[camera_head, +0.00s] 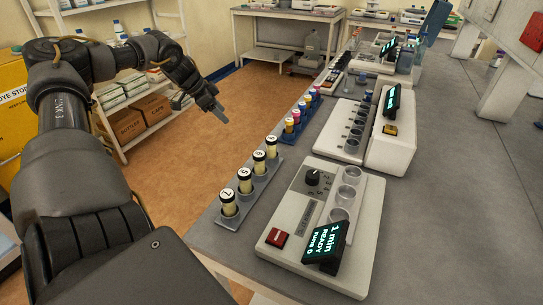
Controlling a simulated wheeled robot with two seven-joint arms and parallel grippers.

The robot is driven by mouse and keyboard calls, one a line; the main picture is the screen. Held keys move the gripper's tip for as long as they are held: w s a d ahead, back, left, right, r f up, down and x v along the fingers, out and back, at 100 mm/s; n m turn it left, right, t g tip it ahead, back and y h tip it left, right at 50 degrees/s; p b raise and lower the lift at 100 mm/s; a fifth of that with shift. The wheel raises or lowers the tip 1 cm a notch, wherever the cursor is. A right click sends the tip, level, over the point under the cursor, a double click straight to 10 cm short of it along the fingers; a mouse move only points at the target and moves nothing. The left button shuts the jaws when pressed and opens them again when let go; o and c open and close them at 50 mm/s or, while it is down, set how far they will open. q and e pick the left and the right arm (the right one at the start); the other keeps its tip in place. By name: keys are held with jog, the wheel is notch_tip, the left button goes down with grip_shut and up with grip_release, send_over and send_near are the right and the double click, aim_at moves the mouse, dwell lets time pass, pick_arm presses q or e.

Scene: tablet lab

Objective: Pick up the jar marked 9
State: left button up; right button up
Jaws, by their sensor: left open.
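Several jars with white numbered lids and pale yellow contents stand upright in a blue-grey rack (240,214) along the table's left edge. The nearest is the jar marked 7 (229,205), and behind it is the jar marked 8 (245,183). The two farther jars, the third jar (259,166) and the farthest jar (272,150), have digits too small to tell surely which is the 9. My left gripper (216,110) is open and empty, over the floor to the left of and beyond the rack, apart from the jars. My right gripper is not in view.
A white device (290,235) with a dial, red button and lit display stands right of the rack. Beyond are a rack of coloured-top vials (290,128) and another white device (392,150). The grey table (450,220) is clear at right. Shelves (150,105) stand behind my left arm.

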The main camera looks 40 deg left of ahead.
pick_arm(q)
jog(key=w+d+r+m+g+b, duration=0.1)
jog(key=d+r, duration=0.2)
jog(key=d, duration=0.3)
jog(key=w+d+r+g+b, duration=0.1)
jog(key=d+r+g, duration=0.1)
jog(key=d, duration=0.3)
notch_tip(320, 180, up, 3)
jog(key=g+y+b, duration=0.2)
jog(key=g, duration=0.1)
send_over(272, 138)
jog(key=shift+s+a+f+m, duration=0.15)
jog(key=shift+s+a+m, duration=0.2)
jog(key=shift+s, duration=0.1)
jog(key=shift+s+d, duration=0.15)
jog(key=shift+d, duration=0.25)
jog(key=shift+f+p, duration=0.4)
jog(key=shift+f, duration=2.65)
jog(key=f, duration=0.2)
jog(key=w+f+p, duration=0.1)
jog(key=shift+f, duration=0.75)
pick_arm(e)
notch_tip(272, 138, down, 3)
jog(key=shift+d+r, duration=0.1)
